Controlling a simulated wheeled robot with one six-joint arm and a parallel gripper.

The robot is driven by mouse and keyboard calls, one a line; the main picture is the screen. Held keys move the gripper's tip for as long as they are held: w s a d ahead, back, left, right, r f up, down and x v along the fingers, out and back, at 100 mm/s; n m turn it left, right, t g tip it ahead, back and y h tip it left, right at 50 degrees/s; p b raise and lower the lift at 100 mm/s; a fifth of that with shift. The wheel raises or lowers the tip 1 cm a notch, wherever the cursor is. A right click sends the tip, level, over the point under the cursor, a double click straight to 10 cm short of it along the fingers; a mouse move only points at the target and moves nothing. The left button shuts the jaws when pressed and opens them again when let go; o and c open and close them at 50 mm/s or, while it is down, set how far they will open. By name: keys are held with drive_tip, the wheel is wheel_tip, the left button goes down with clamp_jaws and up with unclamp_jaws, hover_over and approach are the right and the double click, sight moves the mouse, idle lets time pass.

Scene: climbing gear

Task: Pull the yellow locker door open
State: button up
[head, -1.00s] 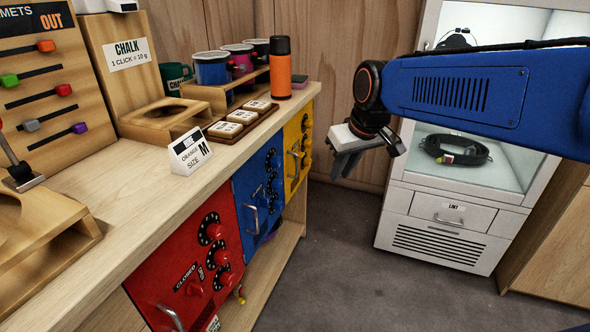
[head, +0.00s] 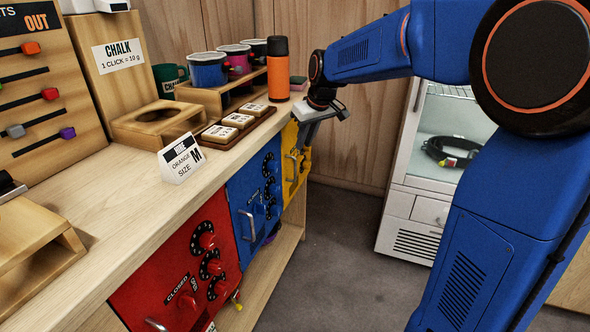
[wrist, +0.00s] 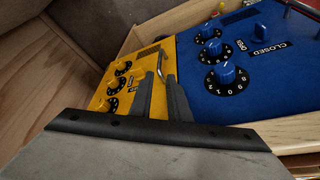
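The yellow locker door (head: 289,168) is at the far end of the row of locker doors under the counter and looks closed. It has yellow dials and a metal handle (wrist: 162,62). My gripper (head: 303,140) is in front of this door. In the wrist view my gripper (wrist: 161,80) has its two fingers apart with a narrow gap, and the handle shows at their tips, in line with the gap. I see no firm grip on it. The fingers and the wrist hide part of the door.
The blue locker door (head: 256,200) is beside the yellow one, and the red door (head: 180,270) is nearer. An orange bottle (head: 278,75) stands on the counter close to my wrist. A white cabinet (head: 400,205) stands at the back right. Grey floor between is clear.

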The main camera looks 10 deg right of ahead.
sight(295, 178)
drive_tip(key=x, duration=1.4)
drive_tip(key=shift+f, duration=0.4)
clamp_jaws()
idle(0.7)
